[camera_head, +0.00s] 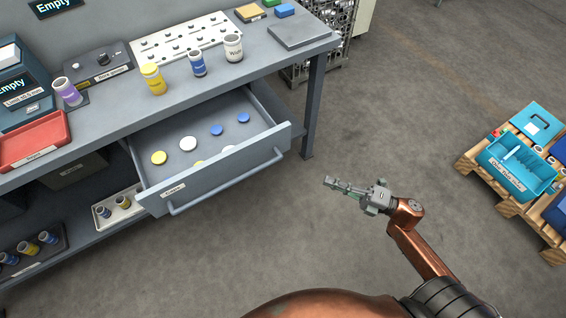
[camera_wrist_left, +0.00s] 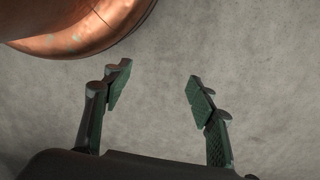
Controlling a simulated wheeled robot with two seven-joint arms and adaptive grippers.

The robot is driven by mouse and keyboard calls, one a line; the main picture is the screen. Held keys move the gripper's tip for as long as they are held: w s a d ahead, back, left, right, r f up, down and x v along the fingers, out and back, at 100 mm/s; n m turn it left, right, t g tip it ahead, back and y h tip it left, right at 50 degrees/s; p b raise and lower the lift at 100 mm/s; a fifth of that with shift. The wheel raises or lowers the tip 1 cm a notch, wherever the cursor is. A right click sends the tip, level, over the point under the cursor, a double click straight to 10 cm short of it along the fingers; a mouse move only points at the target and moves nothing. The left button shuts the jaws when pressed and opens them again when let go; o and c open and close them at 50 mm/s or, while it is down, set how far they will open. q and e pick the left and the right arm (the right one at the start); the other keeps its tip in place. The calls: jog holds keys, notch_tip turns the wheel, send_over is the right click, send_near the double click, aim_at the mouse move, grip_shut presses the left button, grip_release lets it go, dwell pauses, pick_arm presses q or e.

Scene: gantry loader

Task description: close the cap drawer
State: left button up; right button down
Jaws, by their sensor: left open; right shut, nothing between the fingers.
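The cap drawer (camera_head: 222,176) is pulled out from under the grey workbench in the head view. It holds yellow, white and blue caps, and a bar handle (camera_head: 226,182) runs along its front. My right gripper (camera_head: 328,182) is shut and empty over open floor, to the right of the drawer and apart from it. My left gripper (camera_wrist_left: 156,88) shows only in the left wrist view. It is open and empty, with bare floor between its fingers.
The workbench (camera_head: 275,72) carries bottles, a red tray (camera_head: 34,142) and a white perforated plate (camera_head: 180,40). A small white tray (camera_head: 118,209) with bottles is below, left of the drawer. A pallet (camera_head: 510,207) with blue bins stands at right. Floor before the drawer is clear.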

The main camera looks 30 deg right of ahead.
pick_arm(q)
notch_tip(320, 180, up, 5)
jog(key=d+b, duration=0.1)
jog(key=b, duration=0.2)
jog(key=w+d+f+t+h+b, duration=0.1)
jog(key=w+d+f+t+b, duration=0.1)
jog(key=w+f, duration=0.3)
jog(key=shift+w+d+t, duration=0.3)
jog(key=shift+w+d, duration=0.05)
jog(key=shift+d, duration=0.55)
pick_arm(e)
jog(key=w+a+r+n+g+y, duration=0.1)
jog(key=w+a+r, duration=0.2)
jog(key=w+a, duration=0.5)
jog(key=shift+w+a+n, duration=0.3)
jog(key=shift+w+n, duration=0.1)
jog(key=shift+w, duration=0.75)
pick_arm(q)
jog(key=shift+f, duration=0.1)
pick_arm(e)
jog(key=shift+w+r, duration=0.1)
